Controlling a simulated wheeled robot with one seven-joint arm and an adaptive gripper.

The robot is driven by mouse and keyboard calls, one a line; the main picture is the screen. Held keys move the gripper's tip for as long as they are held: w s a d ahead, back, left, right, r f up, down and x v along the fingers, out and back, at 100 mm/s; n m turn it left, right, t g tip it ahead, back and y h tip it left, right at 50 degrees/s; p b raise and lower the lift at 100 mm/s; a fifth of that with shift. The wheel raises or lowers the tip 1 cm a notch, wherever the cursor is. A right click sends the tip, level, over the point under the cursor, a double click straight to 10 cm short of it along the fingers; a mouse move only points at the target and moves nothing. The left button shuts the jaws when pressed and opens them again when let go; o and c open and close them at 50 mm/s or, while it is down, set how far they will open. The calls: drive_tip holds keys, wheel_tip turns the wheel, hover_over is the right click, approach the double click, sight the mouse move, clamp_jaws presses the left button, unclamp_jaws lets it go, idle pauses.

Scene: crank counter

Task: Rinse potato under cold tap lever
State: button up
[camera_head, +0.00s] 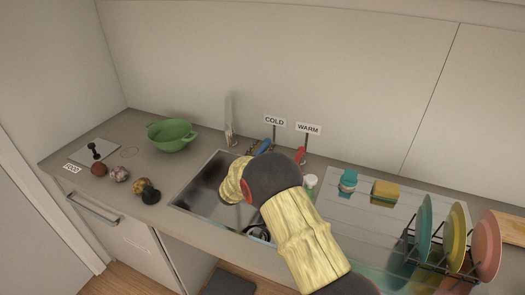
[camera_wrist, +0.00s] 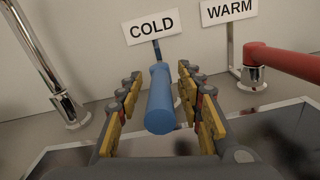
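The blue cold tap lever (camera_wrist: 161,98) points toward my wrist camera, beneath the COLD sign (camera_wrist: 151,26). My gripper (camera_wrist: 159,80) is open, with one finger on each side of the lever and visible gaps between. In the head view, the lever (camera_head: 264,147) shows just behind my arm, which hides the gripper. A yellowish-brown lump (camera_head: 139,185), possibly the potato, lies on the counter left of the sink (camera_head: 198,190). I cannot be sure that it is the potato. The spout (camera_head: 230,125) rises behind the sink. My arm covers part of the basin.
The red warm lever (camera_wrist: 285,63) is close on the right. A green colander (camera_head: 170,136), a red ball (camera_head: 98,169), a pinkish lump (camera_head: 119,173) and a black object (camera_head: 150,195) are left. A sponge (camera_head: 384,192) and dish rack with plates (camera_head: 456,235) are right.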

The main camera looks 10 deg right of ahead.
drive_tip(key=shift+c, duration=1.1)
clamp_jaws()
